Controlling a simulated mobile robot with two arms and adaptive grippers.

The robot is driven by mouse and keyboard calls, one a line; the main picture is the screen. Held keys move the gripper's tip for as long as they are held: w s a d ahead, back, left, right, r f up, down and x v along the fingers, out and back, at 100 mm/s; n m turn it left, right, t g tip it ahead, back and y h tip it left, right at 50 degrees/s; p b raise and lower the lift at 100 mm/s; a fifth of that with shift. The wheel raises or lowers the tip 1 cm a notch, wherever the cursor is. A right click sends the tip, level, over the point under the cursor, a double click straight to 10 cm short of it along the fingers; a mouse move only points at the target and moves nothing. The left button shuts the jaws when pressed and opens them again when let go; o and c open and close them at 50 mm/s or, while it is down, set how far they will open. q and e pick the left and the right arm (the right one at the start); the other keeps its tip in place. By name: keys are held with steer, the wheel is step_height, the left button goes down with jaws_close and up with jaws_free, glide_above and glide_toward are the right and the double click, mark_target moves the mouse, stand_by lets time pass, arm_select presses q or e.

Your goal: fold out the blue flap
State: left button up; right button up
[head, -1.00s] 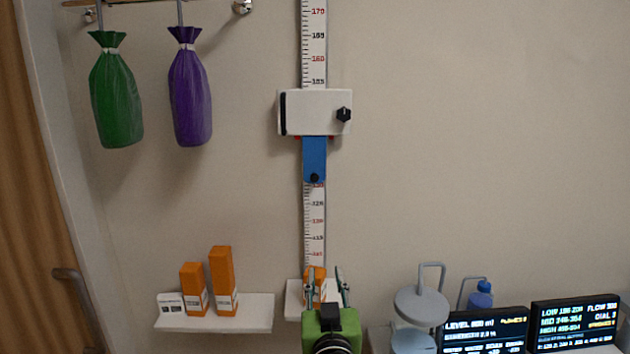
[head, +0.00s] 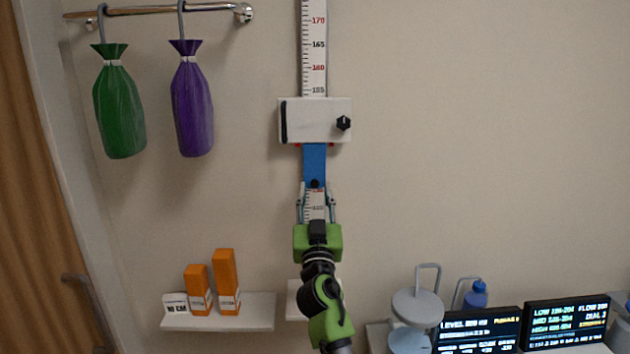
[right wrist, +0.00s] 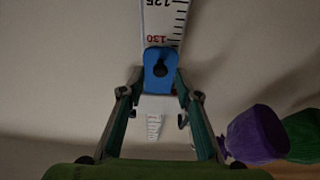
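The blue flap (head: 314,163) hangs flat along the ruler strip on the wall, below the white slider box (head: 316,120). My left gripper is not in view.
The ruler strip (head: 313,50) runs up the wall. Green (head: 119,110) and purple (head: 191,105) bags hang from a rail at left. Orange boxes (head: 226,282) stand on a low shelf (head: 250,312). Screens (head: 567,324) and a grey stand (head: 417,306) are lower right.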

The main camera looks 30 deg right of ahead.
steer(key=shift+x, duration=1.05)
jaws_close()
